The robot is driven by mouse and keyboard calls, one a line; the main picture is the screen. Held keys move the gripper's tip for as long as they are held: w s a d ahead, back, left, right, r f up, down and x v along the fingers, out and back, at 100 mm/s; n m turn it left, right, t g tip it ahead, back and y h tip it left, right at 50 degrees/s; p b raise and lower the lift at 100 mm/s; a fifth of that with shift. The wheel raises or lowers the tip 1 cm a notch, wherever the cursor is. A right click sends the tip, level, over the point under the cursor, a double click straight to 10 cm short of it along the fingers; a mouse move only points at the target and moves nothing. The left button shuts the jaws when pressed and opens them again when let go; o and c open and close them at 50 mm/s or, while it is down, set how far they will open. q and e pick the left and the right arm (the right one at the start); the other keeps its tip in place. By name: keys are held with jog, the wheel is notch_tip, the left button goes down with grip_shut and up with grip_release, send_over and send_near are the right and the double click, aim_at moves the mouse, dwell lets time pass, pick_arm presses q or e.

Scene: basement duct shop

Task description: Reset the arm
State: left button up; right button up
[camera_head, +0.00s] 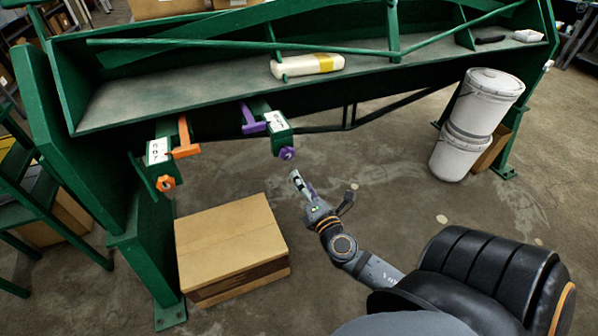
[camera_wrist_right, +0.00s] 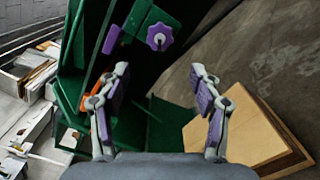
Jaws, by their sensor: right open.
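My right arm (camera_head: 343,247) reaches up from the lower right in the head view. My right gripper (camera_head: 300,184) is in front of the green machine, below and slightly right of the purple knob (camera_head: 287,153). In the right wrist view the gripper (camera_wrist_right: 158,78) has its two purple-padded fingers spread wide with nothing between them. The purple knob also shows beyond the fingers in that view (camera_wrist_right: 159,36), apart from them. My left gripper shows in neither view.
The green machine (camera_head: 100,187) spans the back, with an orange handle (camera_head: 184,138) and a purple handle (camera_head: 252,118). A cardboard box (camera_head: 230,240) stands on the floor left of my gripper. Stacked white buckets (camera_head: 470,120) stand at right. Floor between is clear.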

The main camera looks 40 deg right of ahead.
jog(key=s+d+f+m+g, duration=0.2)
jog(key=s+f+m+g, duration=0.1)
jog(key=f, duration=0.6)
jog(key=s+d+f+m+g, duration=0.1)
jog(key=s+f+m+g, duration=0.15)
jog(key=f, duration=0.65)
jog(key=s+d+f+m+g, duration=0.2)
jog(key=f+m, duration=0.1)
jog(key=f, duration=0.6)
jog(key=s+a+f+m+g, duration=0.2)
jog(key=s+f+m+g, duration=0.25)
jog(key=s+f, duration=0.6)
jog(key=s+a+f+m+g+y, duration=0.2)
jog(key=s+a+f+m, duration=0.2)
jog(key=s+f, duration=0.35)
jog(key=s+a+f+m+g+y, duration=0.1)
jog(key=s+a+f+m+g, duration=0.1)
jog(key=s+a+f+m, duration=0.45)
pick_arm(q)
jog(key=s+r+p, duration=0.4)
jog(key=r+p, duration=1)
jog(key=p, duration=0.1)
pick_arm(e)
jog(key=s+d+r+n, duration=0.1)
jog(key=s+r, duration=0.1)
jog(key=r, duration=0.5)
jog(key=s+d+r+n, duration=0.1)
jog(key=s+r, duration=0.1)
jog(key=r, duration=0.6)
jog(key=shift+s, duration=0.3)
